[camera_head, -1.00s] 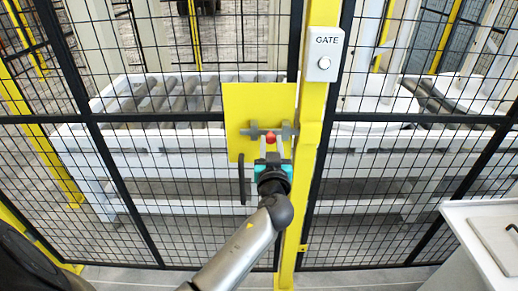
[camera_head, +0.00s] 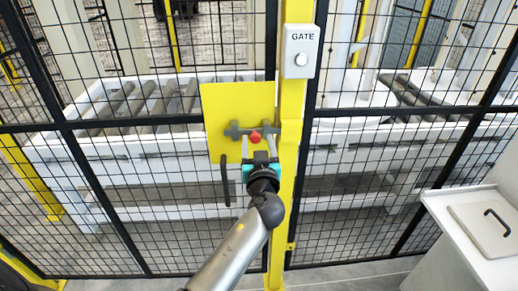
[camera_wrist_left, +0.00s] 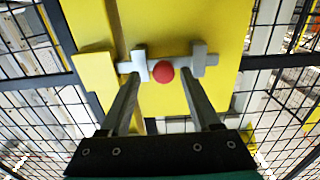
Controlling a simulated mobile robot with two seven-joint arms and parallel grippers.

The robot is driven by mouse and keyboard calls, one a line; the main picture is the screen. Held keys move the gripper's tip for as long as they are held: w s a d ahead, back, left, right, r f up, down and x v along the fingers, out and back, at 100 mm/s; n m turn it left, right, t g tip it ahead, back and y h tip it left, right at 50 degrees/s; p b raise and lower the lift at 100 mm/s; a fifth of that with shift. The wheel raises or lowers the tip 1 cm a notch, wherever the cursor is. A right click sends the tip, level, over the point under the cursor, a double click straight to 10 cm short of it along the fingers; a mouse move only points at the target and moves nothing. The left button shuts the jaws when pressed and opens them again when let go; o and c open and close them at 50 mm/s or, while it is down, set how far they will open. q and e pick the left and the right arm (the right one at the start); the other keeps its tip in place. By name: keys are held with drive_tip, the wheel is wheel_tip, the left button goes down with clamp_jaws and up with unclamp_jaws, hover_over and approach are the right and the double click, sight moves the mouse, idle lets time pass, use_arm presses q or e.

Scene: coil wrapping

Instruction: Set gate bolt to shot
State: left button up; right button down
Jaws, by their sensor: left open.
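The gate bolt (camera_head: 238,131) is a grey bar in grey brackets on a yellow plate (camera_head: 225,100), with a red knob (camera_head: 255,136). The plate is beside the yellow gate post (camera_head: 288,180). My left gripper (camera_head: 258,147) is open just below the knob, its fingers pointing up at the plate. In the left wrist view the red knob (camera_wrist_left: 163,72) shows between and just beyond the open fingertips (camera_wrist_left: 160,84). The bar runs crosswise through brackets on both sides of the knob. Contact between fingers and knob cannot be told. My right gripper is out of view.
A dark handle (camera_head: 226,180) hangs below the plate, left of my gripper. A box marked GATE (camera_head: 300,52) is on the post. Black mesh fence spans the view, with a roller conveyor (camera_head: 150,98) behind it. A white cabinet (camera_head: 470,225) stands at the right.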

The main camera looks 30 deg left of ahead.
use_arm(q)
drive_tip(key=b+v, duration=0.2)
drive_tip(key=v, duration=1.3)
drive_tip(key=shift+d+b, duration=0.15)
drive_tip(key=shift+b, duration=0.15)
drive_tip(key=shift+f, duration=0.15)
drive_tip(key=s+d+f+m+g+h, duration=0.2)
drive_tip(key=f+m, duration=0.1)
drive_tip(key=f, duration=0.8)
drive_tip(key=s+d+f+m+g+h, duration=0.1)
drive_tip(key=d+f+m+g+h, duration=0.15)
drive_tip(key=f, duration=0.75)
drive_tip(key=s+d+f+m+g+h, duration=0.1)
drive_tip(key=s+d+f+m+h, duration=0.15)
drive_tip(key=f, duration=0.85)
drive_tip(key=s+a+f+m+g+h, duration=0.15)
drive_tip(key=s+f+g, duration=0.35)
drive_tip(key=s+f, duration=1.05)
drive_tip(key=s+a+f+g, duration=0.2)
drive_tip(key=s+f, duration=0.1)
drive_tip(key=s, duration=0.4)
drive_tip(key=s+a+f+g, duration=0.2)
drive_tip(key=s+a+f, duration=0.1)
drive_tip(key=s, duration=0.5)
drive_tip(key=shift+s+a+f+n+h, duration=0.25)
drive_tip(key=shift+a+f+n+h, duration=0.1)
drive_tip(key=shift+f+n, duration=0.1)
drive_tip(key=shift+w, duration=0.15)
